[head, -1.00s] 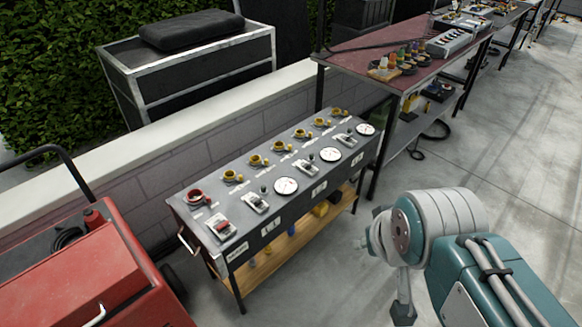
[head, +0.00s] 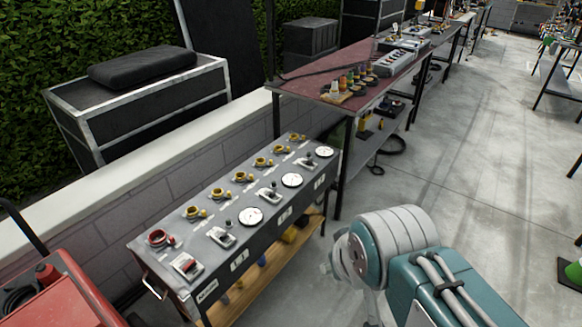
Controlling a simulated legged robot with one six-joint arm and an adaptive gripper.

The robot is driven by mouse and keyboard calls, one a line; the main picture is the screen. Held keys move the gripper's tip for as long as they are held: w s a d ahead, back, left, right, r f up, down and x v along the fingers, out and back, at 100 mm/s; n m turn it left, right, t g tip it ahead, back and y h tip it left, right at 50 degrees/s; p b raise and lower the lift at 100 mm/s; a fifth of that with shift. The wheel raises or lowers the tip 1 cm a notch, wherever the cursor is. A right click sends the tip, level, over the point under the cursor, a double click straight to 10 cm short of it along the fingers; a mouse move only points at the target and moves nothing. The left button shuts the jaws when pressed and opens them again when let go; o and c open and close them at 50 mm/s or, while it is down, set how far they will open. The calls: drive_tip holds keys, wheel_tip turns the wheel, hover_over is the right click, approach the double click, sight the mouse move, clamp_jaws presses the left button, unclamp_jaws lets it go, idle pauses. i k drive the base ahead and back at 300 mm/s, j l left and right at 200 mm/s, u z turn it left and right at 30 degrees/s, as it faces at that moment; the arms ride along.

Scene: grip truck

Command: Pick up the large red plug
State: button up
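A red, rounded plug-like piece (head: 47,273) sits beside a coiled black cable on the red cart (head: 75,300) at the lower left of the head view. It is small in the picture, so I cannot be sure it is the large red plug. A red round socket (head: 157,238) is on the near left end of the grey panel bench (head: 215,210), with yellow sockets behind it. My gripper (head: 372,308) shows only partly below my teal and grey arm at the lower right, well apart from the cart and the bench. Its fingers are not clear.
A dark red table (head: 300,88) with plugs and boxes stands beyond the bench. A low wall (head: 140,195) and a black case (head: 135,95) are behind it. Concrete floor (head: 460,180) to the right is mostly free.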

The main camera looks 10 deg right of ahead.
sight(46, 275)
drive_tip(key=u, duration=1.7)
